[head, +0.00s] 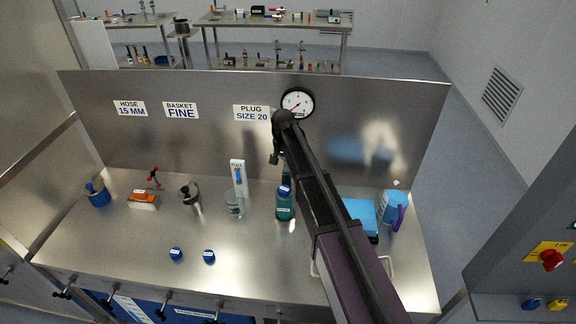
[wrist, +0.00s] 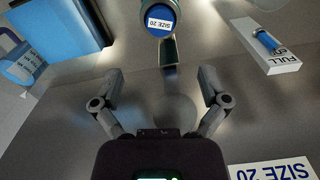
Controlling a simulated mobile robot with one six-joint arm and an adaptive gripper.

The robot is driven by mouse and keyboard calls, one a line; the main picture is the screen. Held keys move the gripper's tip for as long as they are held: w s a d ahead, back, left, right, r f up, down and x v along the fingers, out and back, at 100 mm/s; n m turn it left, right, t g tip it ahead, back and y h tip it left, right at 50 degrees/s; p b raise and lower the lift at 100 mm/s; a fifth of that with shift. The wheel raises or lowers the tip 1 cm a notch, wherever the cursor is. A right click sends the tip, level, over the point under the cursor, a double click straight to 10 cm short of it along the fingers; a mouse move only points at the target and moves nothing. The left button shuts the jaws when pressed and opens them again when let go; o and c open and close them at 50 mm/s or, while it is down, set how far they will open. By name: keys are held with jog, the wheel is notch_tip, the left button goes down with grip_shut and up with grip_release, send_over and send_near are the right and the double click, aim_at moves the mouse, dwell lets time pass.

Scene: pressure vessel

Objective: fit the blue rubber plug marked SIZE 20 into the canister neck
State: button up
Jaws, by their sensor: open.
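A blue rubber plug with a white SIZE 20 label (wrist: 160,20) sits on top of the teal canister (wrist: 168,52) at the top edge of the wrist view. In the head view the blue plug (head: 285,190) shows on top of the teal canister (head: 285,210), partly beside my arm. How deep it sits in the neck I cannot tell. My gripper (wrist: 160,72) is open and empty, with its two fingers spread apart. The plug and canister lie beyond the fingertips, not between them. In the head view my arm hides most of the gripper.
Two loose blue plugs (head: 176,254) (head: 209,257) lie at the front. A clear glass (head: 235,206) and white FULL stand (head: 239,178) are left of the canister. A blue box (head: 360,214) and jug (head: 393,210) stand right. A steel panel (head: 200,145) rises behind.

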dwell(0.7)
jog(key=s+d+n, duration=0.2)
jog(key=s+d, duration=2.2)
jog(key=s, duration=0.1)
jog(key=shift+s+d, duration=0.25)
jog(key=shift+d, duration=0.1)
jog(key=shift+f, duration=0.1)
notch_tip(320, 180, down, 15)
jog(key=b, duration=1.5)
jog(key=shift+r, duration=0.2)
